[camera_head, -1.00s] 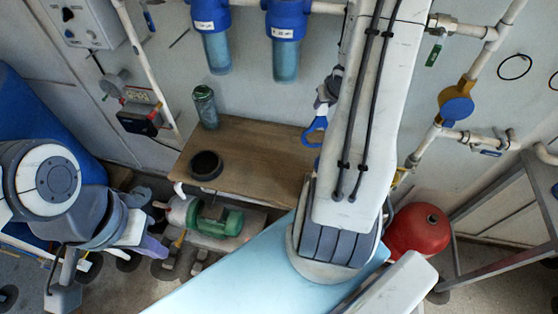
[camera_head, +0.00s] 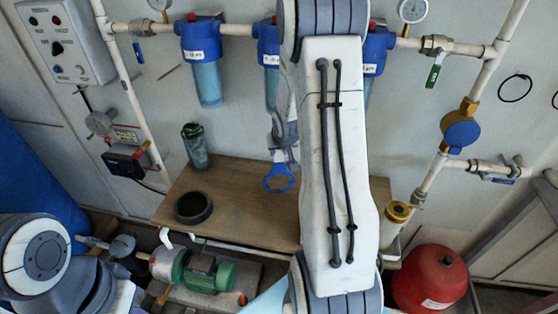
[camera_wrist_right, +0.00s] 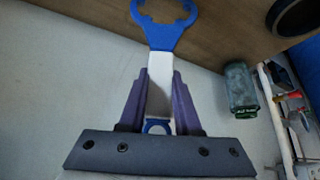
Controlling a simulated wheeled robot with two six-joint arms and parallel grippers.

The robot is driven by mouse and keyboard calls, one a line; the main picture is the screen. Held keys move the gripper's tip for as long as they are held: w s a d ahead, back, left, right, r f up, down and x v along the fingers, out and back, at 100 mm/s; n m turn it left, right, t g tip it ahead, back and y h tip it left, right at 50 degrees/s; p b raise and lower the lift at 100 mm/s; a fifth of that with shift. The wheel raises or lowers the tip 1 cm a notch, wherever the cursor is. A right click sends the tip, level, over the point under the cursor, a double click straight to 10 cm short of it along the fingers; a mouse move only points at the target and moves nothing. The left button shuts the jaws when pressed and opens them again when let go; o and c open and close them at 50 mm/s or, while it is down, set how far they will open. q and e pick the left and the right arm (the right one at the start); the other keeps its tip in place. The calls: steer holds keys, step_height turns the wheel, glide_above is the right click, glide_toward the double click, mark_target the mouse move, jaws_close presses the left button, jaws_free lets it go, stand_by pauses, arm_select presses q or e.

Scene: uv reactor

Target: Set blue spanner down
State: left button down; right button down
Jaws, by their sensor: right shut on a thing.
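The blue spanner (camera_head: 279,179) has an open ring head, which shows over the wooden bench top (camera_head: 240,212) in the head view. In the right wrist view its blue head (camera_wrist_right: 163,35) points away from me, over the brown bench top (camera_wrist_right: 226,30). My right gripper (camera_head: 284,152) is shut on its pale handle, between purple fingers (camera_wrist_right: 160,88). I cannot tell whether the spanner touches the bench. My left arm shows at the lower left of the head view; its gripper is out of view.
A black ring (camera_head: 193,208) and a green bottle (camera_head: 195,146) stand on the bench left of the spanner. Blue filter housings (camera_head: 203,62) hang on the wall behind. A yellow-topped cylinder (camera_head: 397,214) and a red tank (camera_head: 430,279) are at right. Bare bench lies between ring and spanner.

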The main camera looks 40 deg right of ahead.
mark_target(279, 166)
steer(key=shift+f, duration=0.85)
steer(key=shift+f, duration=0.2)
steer(key=c, duration=0.6)
jaws_free()
